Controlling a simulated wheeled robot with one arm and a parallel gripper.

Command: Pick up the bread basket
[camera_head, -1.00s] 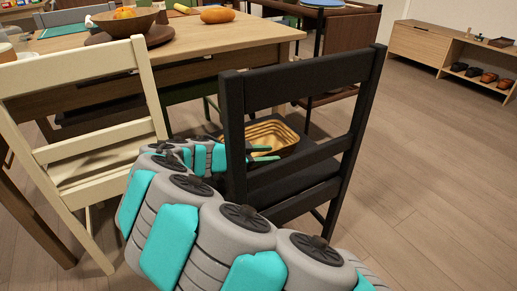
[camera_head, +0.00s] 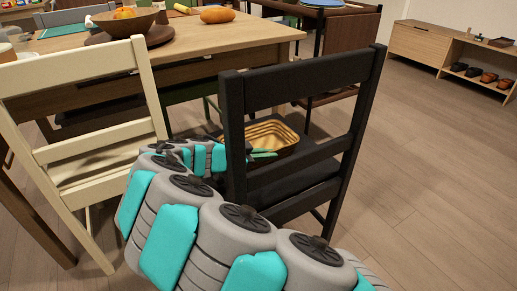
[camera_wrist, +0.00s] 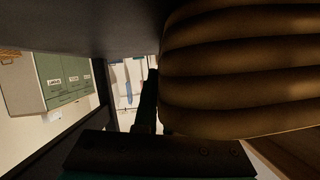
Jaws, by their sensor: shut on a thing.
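The bread basket (camera_head: 273,134) is a tan, ribbed, rectangular basket at the black chair's seat, seen through the chair's open back in the head view. Its ribbed side (camera_wrist: 240,70) fills the right of the wrist view. My gripper (camera_head: 262,154) is shut on the near left rim of the basket, its teal fingers showing just past the chair's post. In the wrist view a dark finger lies along the basket's side. The basket's underside is hidden, so I cannot tell whether it touches the seat.
The black chair's back (camera_head: 300,85) stands close beside my arm. A cream chair (camera_head: 90,120) is at the left. The wooden table (camera_head: 190,45) behind holds a bowl (camera_head: 128,20) and a bread loaf (camera_head: 217,15). Open floor (camera_head: 440,180) lies at the right.

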